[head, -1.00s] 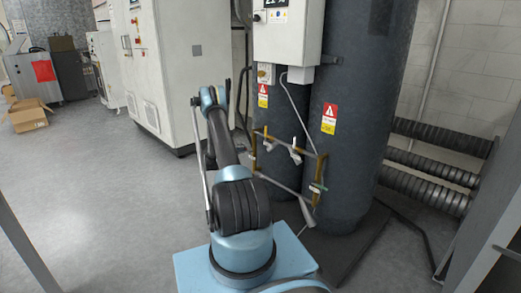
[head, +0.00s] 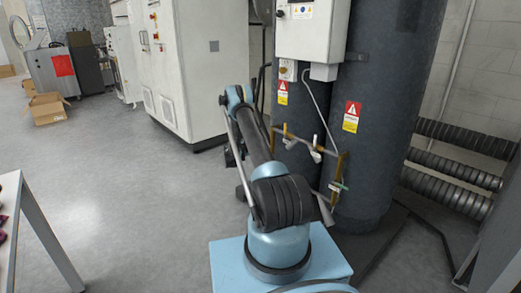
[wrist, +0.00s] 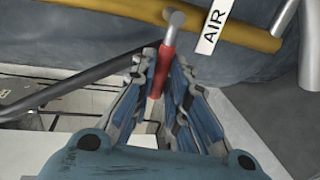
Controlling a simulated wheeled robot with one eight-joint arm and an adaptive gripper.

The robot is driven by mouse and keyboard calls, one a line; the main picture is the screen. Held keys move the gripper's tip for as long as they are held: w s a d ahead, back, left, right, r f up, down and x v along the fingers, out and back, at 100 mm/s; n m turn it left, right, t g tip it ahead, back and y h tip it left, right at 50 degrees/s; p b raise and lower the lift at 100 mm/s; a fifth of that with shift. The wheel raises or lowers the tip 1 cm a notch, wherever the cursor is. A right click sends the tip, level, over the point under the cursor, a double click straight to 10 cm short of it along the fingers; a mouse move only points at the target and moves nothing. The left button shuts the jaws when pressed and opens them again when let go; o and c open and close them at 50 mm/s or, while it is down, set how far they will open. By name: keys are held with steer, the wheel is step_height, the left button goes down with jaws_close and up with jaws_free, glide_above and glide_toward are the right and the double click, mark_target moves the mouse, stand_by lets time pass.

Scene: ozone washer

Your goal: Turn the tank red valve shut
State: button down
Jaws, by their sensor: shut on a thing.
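The red valve handle (wrist: 161,74) hangs below a silver stem on a yellow-brown pipe (wrist: 235,32) in the wrist view. My gripper (wrist: 165,64) is shut on the handle, with a finger on each side near its tips. A white label reading AIR (wrist: 212,32) is on the pipe, right of the stem. In the head view, my arm reaches toward the brass pipes (head: 312,146) in front of the dark tanks (head: 378,105). The red handle and the fingertips cannot be made out there.
A white control box (head: 312,30) is mounted on the tanks. A large white cabinet (head: 205,70) stands to their left. Ribbed dark pipes (head: 455,168) run along the right wall. A table (head: 38,225) is at the near left. The floor at left centre is clear.

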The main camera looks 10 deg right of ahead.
steer(key=shift+a+f, duration=0.1)
steer(key=shift+a, duration=0.1)
steer(key=c, duration=1.6)
jaws_free()
steer(key=shift+o, duration=0.2)
steer(key=shift+d, duration=0.1)
steer(key=v, duration=1.2)
